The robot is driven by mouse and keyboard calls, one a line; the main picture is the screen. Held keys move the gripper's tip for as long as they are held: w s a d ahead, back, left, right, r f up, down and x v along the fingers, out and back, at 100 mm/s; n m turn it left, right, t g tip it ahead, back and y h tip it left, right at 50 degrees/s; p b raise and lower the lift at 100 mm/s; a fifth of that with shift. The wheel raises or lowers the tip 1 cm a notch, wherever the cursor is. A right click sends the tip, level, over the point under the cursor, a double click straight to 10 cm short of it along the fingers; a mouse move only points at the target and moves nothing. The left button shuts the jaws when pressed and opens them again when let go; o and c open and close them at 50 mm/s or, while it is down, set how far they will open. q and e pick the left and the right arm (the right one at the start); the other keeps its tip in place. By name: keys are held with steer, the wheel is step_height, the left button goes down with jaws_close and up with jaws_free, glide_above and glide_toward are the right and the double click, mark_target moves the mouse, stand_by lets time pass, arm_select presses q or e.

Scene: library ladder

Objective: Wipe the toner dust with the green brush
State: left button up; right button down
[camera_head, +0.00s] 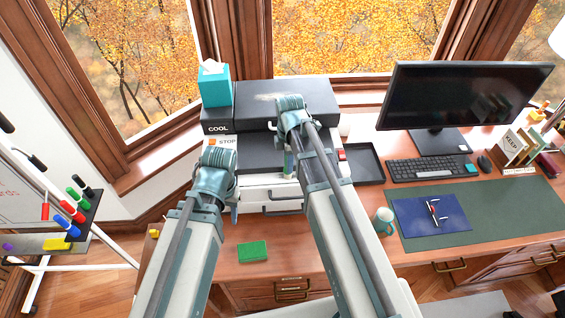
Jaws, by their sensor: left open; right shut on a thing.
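The printer (255,192) stands on the desk below the window, with a dark raised lid (235,118) marked "COOL". A pale smear of toner dust (266,97) shows on the lid's upper dark face, just left of my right wrist. My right gripper (288,165) points down over the printer, mostly hidden by its own wrist. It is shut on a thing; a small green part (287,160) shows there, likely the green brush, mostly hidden. My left gripper (234,212) is open at the printer's front left, partly hidden by its wrist.
A teal tissue box (216,88) stands on the lid's left end. A green block (253,251) lies on the desk in front. A black tray (363,164), mug (384,221), keyboard (432,168) and monitor (463,95) are to the right. A whiteboard with markers stands left.

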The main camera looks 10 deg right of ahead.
steer(key=shift+d, duration=0.4)
steer(key=shift+s, duration=0.1)
steer(key=shift+s+d+f, duration=0.1)
steer(key=shift+s+d, duration=0.1)
steer(key=shift+d, duration=1.35)
steer(key=shift+s+d, duration=0.15)
steer(key=shift+d, duration=1.4)
steer(key=shift+a, duration=0.15)
